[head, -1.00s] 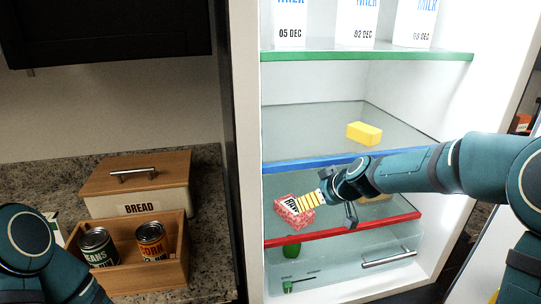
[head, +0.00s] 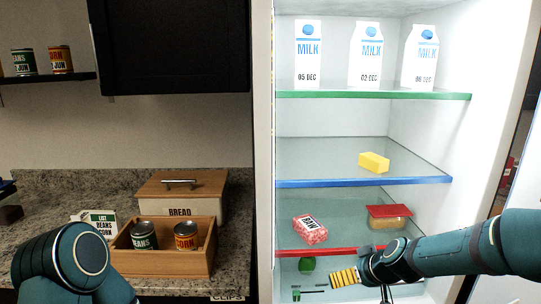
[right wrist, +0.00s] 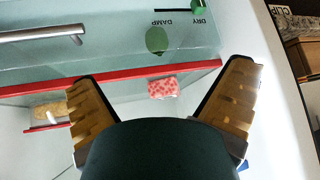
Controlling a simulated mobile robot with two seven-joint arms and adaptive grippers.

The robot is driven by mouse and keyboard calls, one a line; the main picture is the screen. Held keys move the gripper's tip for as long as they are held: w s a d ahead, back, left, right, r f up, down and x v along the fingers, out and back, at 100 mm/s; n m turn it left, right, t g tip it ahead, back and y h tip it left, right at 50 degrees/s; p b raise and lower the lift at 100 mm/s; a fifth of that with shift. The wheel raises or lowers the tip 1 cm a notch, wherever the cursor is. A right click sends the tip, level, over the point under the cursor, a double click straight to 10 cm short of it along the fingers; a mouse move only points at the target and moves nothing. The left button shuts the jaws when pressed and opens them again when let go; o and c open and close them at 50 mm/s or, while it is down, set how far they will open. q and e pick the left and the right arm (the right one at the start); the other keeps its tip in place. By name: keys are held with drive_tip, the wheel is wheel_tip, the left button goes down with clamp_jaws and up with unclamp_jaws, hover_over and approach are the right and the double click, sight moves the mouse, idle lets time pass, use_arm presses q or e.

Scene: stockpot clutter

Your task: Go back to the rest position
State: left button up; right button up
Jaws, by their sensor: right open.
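My right gripper (head: 345,277) is open and empty, in front of the fridge below the red-edged shelf (head: 340,251). Its two yellow ribbed fingers are spread wide in the right wrist view (right wrist: 168,95), with nothing between them. The pink RAW meat pack (head: 310,229) lies on the red-edged shelf, apart from the gripper. It also shows in the right wrist view (right wrist: 163,88). My left arm shows at the lower left of the head view, but its gripper is out of the picture.
Also in the fridge are a red-lidded container (head: 390,217), a yellow block (head: 374,162), milk cartons (head: 371,55) and a drawer with a green item (head: 307,265). On the counter stand a bread box (head: 182,192) and a wooden crate (head: 163,263) with two cans.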

drive_tip(key=s+a+f+m+g, duration=0.1)
drive_tip(key=s+a+f, duration=0.1)
drive_tip(key=f, duration=0.3)
drive_tip(key=s+a+f+m+g, duration=0.1)
drive_tip(key=s+a+f, duration=0.1)
drive_tip(key=f, duration=0.4)
drive_tip(key=s+a+f+m+g, duration=0.1)
drive_tip(key=s+a+f, duration=0.3)
drive_tip(key=s, duration=0.5)
drive_tip(key=s+a+f+m+g, duration=0.2)
drive_tip(key=s+a+f, duration=0.1)
drive_tip(key=s+f, duration=0.6)
drive_tip(key=shift+s+a+y, duration=0.3)
drive_tip(key=shift+s+a, duration=0.05)
drive_tip(key=shift+s, duration=0.3)
